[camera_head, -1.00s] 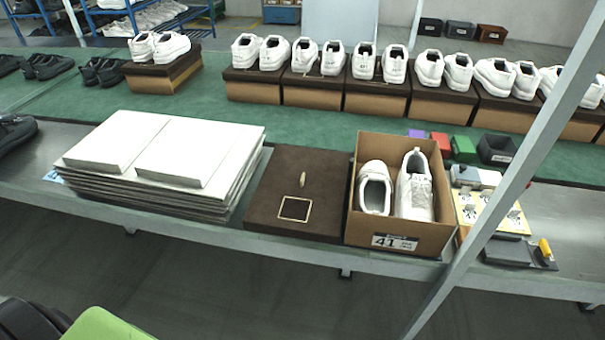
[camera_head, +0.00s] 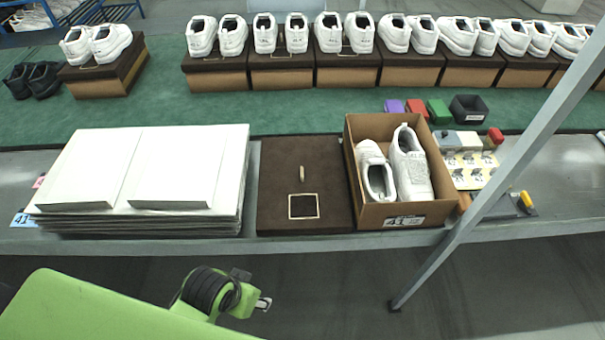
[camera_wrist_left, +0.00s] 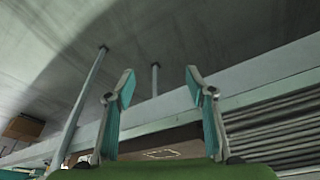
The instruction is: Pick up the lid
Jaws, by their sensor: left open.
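The lid (camera_head: 280,215) is a dark brown flat square on the table, with a small tan tab and a pale square frame on top. It lies between the white stack and the open shoe box in the head view. My left gripper (camera_head: 264,303) is at the bottom of the head view, in front of the table edge and apart from the lid. In the left wrist view my left gripper (camera_wrist_left: 158,88) has its two fingers spread with nothing between them. The lid's frame (camera_wrist_left: 160,154) shows beyond them, partly hidden. My right gripper is not in view.
The open shoe box (camera_head: 405,210) holds two white shoes, touching or nearly touching the lid's right side. A stack of white sheets (camera_head: 150,170) stands left. A grey post (camera_head: 480,205) crosses the right. Boxes with white shoes (camera_head: 345,70) line the back of the green mat (camera_head: 215,115).

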